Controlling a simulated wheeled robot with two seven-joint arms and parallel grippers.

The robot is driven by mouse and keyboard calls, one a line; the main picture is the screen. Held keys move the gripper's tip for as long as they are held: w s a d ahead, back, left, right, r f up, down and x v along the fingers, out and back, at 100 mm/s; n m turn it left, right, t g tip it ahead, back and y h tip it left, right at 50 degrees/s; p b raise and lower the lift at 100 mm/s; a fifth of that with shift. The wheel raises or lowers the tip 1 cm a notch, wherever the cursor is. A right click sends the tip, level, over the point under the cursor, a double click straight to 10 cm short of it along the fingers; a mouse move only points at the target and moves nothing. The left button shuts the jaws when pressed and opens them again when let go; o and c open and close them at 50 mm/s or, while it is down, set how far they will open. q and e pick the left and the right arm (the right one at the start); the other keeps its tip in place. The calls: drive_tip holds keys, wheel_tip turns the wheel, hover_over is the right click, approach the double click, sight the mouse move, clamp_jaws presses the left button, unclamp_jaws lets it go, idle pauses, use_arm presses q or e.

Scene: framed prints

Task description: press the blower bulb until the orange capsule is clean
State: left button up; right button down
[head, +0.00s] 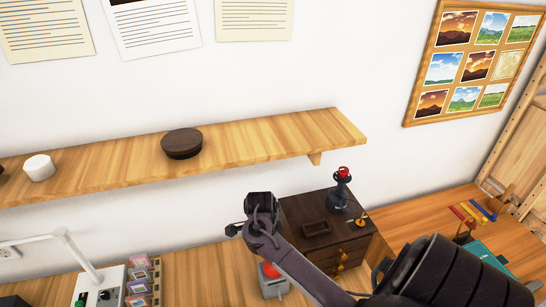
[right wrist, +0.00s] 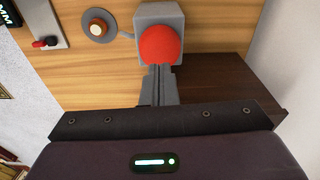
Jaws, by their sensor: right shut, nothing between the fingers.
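The blower bulb (right wrist: 160,45) is a red ball on a grey block; in the head view the red bulb (head: 270,270) is partly behind my right arm. My right gripper (right wrist: 159,70) is shut and empty, its fingertips at the bulb's near edge in the right wrist view; I cannot tell whether they touch it. A round grey dish (right wrist: 88,30) beside the block holds a small cream-topped piece with an orange-brown rim (right wrist: 97,28), perhaps the capsule; how clean it is I cannot tell. My left gripper is not in view.
A dark-topped wooden cabinet (head: 295,209) with a joystick (head: 342,190) stands right of the bulb. A wall shelf (head: 260,138) runs above, holding a dark round box (head: 182,144). A white lamp box (head: 88,290) stands at the lower left.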

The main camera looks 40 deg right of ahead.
wheel_tip(320, 180, down, 3)
drive_tip(key=shift+s+d+f, duration=0.1)
drive_tip(key=shift+s, duration=0.05)
drive_tip(key=shift+f, duration=0.65)
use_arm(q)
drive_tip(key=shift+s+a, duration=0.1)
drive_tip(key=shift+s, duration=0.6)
use_arm(e)
drive_tip(key=shift+d, duration=0.1)
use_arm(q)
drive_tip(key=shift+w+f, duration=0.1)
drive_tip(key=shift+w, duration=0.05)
use_arm(e)
drive_tip(key=shift+f, duration=0.15)
drive_tip(key=shift+f+b, duration=0.4)
drive_tip(key=shift+f, duration=0.55)
drive_tip(key=shift+a+r, duration=0.2)
drive_tip(key=shift+a, duration=0.1)
use_arm(q)
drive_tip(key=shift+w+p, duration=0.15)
drive_tip(key=shift+p, duration=0.25)
use_arm(e)
drive_tip(key=shift+w+a+r, duration=0.2)
drive_tip(key=shift+w+a, duration=0.15)
drive_tip(key=shift+a, duration=0.25)
drive_tip(key=shift+w+a+r, duration=0.15)
drive_tip(key=shift+w+a, duration=0.2)
drive_tip(key=shift+a, duration=0.2)
